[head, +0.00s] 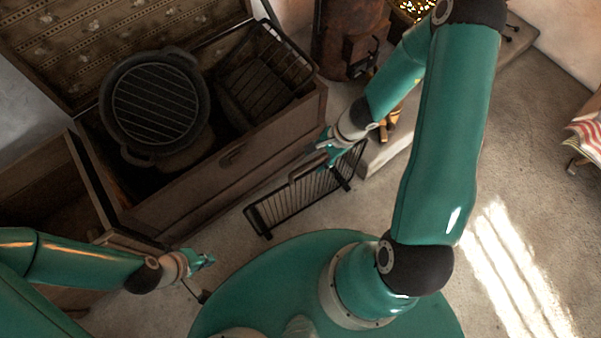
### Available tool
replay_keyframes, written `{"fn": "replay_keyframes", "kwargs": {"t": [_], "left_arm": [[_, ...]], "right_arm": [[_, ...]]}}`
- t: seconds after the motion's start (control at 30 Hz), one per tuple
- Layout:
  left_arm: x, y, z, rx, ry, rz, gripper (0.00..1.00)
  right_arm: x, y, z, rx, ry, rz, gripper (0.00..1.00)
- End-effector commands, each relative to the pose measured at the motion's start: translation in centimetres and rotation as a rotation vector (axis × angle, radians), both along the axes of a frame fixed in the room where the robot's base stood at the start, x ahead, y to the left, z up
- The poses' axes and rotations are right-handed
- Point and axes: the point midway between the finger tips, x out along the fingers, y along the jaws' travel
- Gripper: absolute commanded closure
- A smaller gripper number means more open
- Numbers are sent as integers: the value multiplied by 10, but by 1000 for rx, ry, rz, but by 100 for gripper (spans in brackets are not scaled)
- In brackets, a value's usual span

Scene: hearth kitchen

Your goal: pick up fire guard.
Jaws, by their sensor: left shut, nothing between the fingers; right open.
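The fire guard (300,196) is a black barred metal panel standing on the floor, in the middle of the head view, in front of the wooden chest. My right gripper (325,148) is open at the upper edge of the guard, near its middle-right part. I cannot tell whether the fingers touch the guard's top rail. My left gripper (207,261) is shut and empty, low at the left, apart from the guard.
An open wooden chest (225,185) holds a round black grill pan (155,104) and a black wire rack (262,80). A dark stove (350,38) stands on a raised hearth behind. A striped cloth (588,132) is at the far right.

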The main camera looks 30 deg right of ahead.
Motion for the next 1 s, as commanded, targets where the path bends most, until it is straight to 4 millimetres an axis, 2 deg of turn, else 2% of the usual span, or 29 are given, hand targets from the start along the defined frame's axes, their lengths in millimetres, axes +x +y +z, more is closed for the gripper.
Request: {"fn": "replay_keyframes", "kwargs": {"t": [0.03, 0.27, 0.5, 0.6, 0.9, 0.93, 1.0], "left_arm": [[0, 0, -8, 0, 0, 0, 100], [0, 0, -14, 0, 0, 0, 100], [0, 0, -36, 0, 0, 0, 100], [0, 0, -43, 0, 0, 0, 100], [0, 0, -44, 0, 0, 0, 100], [0, 0, -44, 0, 0, 0, 100], [0, 0, -44, 0, 0, 0, 100]], "right_arm": [[1, 2, -8, 0, 1, 1, 52], [4, 7, -16, 0, 1, 4, 52], [15, 15, -50, 1, 0, 5, 52], [17, 19, -57, 0, 0, 5, 52], [18, 21, -58, -1, 0, 5, 52], [18, 21, -57, 0, 0, 5, 54], [18, 21, -57, 0, 0, 5, 66]]}}
